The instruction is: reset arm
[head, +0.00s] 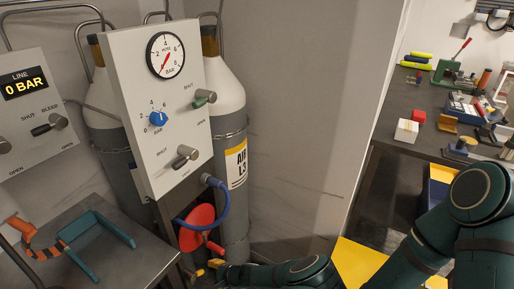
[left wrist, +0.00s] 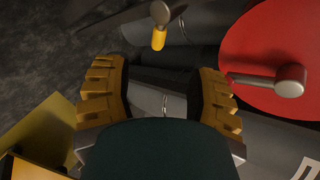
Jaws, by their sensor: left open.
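My left gripper (head: 208,269) is low in the head view, below the gauge panel, with its yellow fingertips near the red disc (head: 197,228). In the left wrist view my left gripper (left wrist: 160,92) has its two ribbed yellow fingers wide apart, with nothing held between them. The red disc (left wrist: 275,50) is there at the upper right, beside the right finger, with a grey-ended lever (left wrist: 289,80) in front of it. My dark green arm links fill the lower right of the head view. My right gripper is not in view.
A panel (head: 150,100) with a gauge and knobs stands before two gas cylinders (head: 228,90). A blue hose (head: 222,205) hangs below it. A grey table (head: 120,245) with a teal bracket (head: 90,230) is at left. A cluttered bench (head: 405,100) is at right.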

